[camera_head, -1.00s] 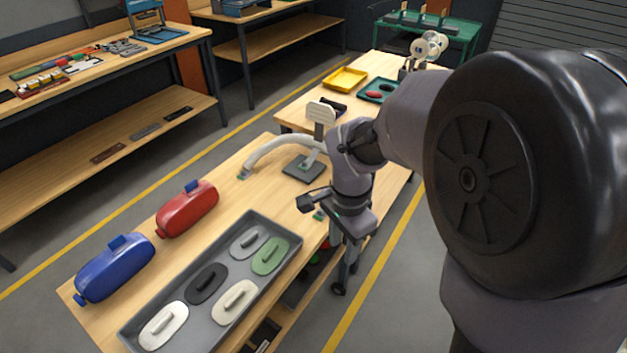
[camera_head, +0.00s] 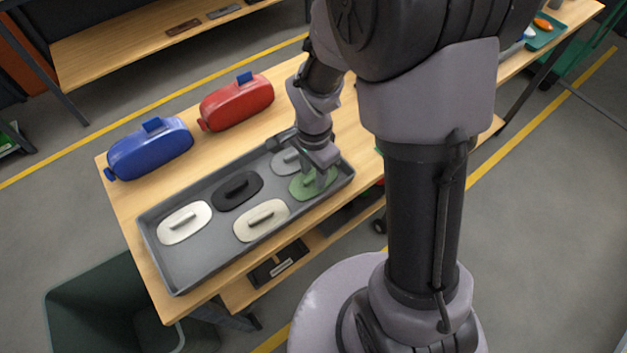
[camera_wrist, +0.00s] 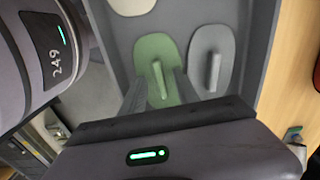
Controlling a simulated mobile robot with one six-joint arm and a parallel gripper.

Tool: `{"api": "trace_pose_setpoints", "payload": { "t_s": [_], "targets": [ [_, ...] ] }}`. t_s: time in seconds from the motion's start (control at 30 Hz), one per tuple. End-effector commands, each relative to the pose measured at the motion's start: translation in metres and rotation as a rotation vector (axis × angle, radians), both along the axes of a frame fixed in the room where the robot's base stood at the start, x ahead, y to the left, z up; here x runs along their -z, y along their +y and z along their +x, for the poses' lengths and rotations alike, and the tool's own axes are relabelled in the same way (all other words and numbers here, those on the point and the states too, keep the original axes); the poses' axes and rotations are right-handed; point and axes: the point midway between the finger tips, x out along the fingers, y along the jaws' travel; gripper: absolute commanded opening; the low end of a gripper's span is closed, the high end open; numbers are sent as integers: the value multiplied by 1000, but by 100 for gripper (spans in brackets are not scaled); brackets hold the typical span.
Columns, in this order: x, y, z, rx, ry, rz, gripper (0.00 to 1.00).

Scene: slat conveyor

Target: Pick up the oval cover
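Several oval covers with bar handles lie in a grey tray (camera_head: 190,268): a white one (camera_head: 172,228), a black one (camera_head: 222,199), a cream one (camera_head: 250,228), a grey one (camera_head: 280,168) and a green one (camera_head: 302,189). My gripper (camera_head: 321,181) is over the green cover, hiding part of it. In the wrist view my open fingers (camera_wrist: 160,88) stand on either side of the handle of the green cover (camera_wrist: 153,50), with gaps visible. The grey cover (camera_wrist: 212,45) is just to the right there. I cannot tell how far the fingertips are above the tray.
A blue case (camera_head: 150,150) and a red case (camera_head: 237,103) stand on the wooden table (camera_head: 118,215) behind the tray. The tray's raised wall (camera_wrist: 262,50) runs close to the grey cover. A dark bin (camera_head: 95,300) stands on the floor at the lower left.

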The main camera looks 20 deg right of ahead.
Motion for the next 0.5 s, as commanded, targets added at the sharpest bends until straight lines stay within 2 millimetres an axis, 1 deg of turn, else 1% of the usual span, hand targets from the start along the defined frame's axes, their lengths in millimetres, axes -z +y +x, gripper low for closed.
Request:
{"api": "trace_pose_setpoints", "payload": {
  "t_s": [0.03,0.17,0.2,0.23,0.5],
  "targets": [
    [-1,0,0,0,0,0,37],
    [-1,0,0,0,0,0,12],
    [-1,0,0,0,0,0,4],
    [-1,0,0,0,0,0,0],
    [-1,0,0,0,0,0,0]
  ]
}}
